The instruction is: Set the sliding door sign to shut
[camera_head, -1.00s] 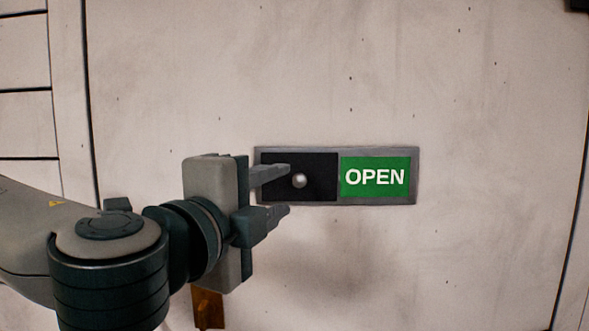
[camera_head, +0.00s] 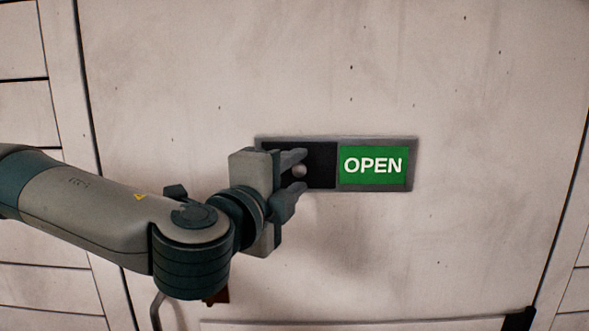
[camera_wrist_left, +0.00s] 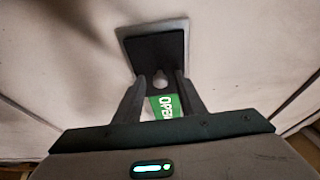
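The door sign (camera_head: 413,165) is a grey frame on the pale door. Its right half shows a green OPEN panel (camera_head: 373,165); its left half is a black slider plate (camera_head: 322,166) with a small round knob (camera_head: 300,171). My left gripper (camera_head: 298,177) is open, with one finger above the knob and one below it in the head view. In the left wrist view the knob (camera_wrist_left: 160,80) lies between the tips of the open fingers, and the green panel (camera_wrist_left: 166,105) shows behind them. I cannot tell whether a finger touches the knob. My right gripper is not in view.
The pale door (camera_head: 220,70) fills most of the view and is bare around the sign. A handle (camera_head: 157,310) shows at the lower left, partly behind my left arm. A dark piece (camera_head: 518,320) sits at the lower right.

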